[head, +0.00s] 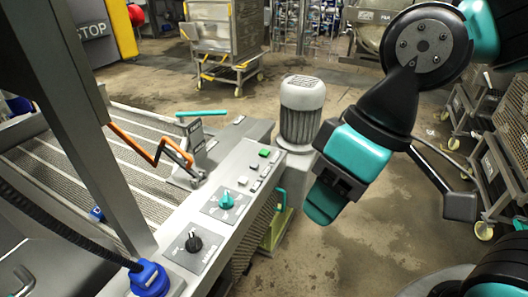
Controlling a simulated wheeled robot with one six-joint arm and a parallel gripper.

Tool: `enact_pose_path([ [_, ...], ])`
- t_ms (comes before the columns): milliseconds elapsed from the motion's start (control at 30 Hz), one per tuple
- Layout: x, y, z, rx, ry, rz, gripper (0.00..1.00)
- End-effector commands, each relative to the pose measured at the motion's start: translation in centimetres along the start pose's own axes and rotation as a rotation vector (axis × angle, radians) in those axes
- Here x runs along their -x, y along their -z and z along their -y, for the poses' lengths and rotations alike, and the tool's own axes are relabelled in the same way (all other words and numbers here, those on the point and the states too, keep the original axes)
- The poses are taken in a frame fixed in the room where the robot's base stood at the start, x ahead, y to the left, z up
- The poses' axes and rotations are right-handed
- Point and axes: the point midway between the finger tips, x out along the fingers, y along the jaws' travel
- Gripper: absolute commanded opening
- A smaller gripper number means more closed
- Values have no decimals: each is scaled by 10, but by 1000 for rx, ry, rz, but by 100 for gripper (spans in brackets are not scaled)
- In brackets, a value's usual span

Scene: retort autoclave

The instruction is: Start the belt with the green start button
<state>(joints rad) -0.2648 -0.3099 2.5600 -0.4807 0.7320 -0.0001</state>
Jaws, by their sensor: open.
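The green start button (264,153) is a small raised button near the far end of the grey control panel (215,225), left of the motor. The slatted belt (110,185) lies left of the panel. My gripper (324,205) has teal fingers and hangs in the air to the right of the panel, lower in the picture than the button and apart from it. It is open, with nothing seen in it, though the gap between the fingers is hard to make out from here. The button is in full view.
A teal knob (227,200) and a black knob (194,243) sit on the panel nearer to me. A grey motor (302,110) stands beyond my gripper. An orange bent rod (150,150) rises over the belt. Wheeled racks (505,140) stand right; open floor lies between.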

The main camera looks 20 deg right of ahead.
Motion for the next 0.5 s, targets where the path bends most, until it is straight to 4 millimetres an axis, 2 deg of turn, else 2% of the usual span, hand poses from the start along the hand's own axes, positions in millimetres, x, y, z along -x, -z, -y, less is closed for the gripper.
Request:
enact_pose_path([
  [300,0,0,0,0,0,0,40],
  [333,0,0,0,0,0,0,38],
  [500,0,0,0,0,0,0,0],
])
